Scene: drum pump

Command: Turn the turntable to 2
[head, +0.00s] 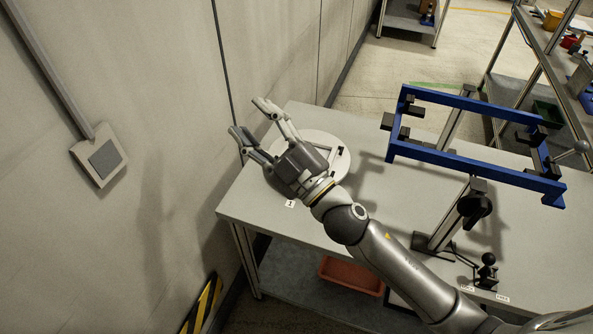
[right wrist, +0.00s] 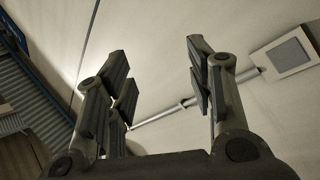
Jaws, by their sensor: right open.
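The turntable (head: 322,143) is a white round disc on the far left part of the workbench, partly hidden under my right gripper. A dark square outline shows on its right side. A small label reading 1 (head: 290,203) lies on the bench in front of it; I see no label reading 2. My right gripper (head: 257,124) is open and empty above the turntable, fingers pointing to the wall. In the right wrist view its fingers (right wrist: 160,80) are wide apart with only wall between them. My left gripper is not in view.
A blue frame fixture (head: 470,165) on metal posts stands on the right of the workbench (head: 385,215). A small black lever (head: 487,268) stands near the front edge. A wall with a switch box (head: 101,158) is at the left. An orange bin (head: 350,275) sits below.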

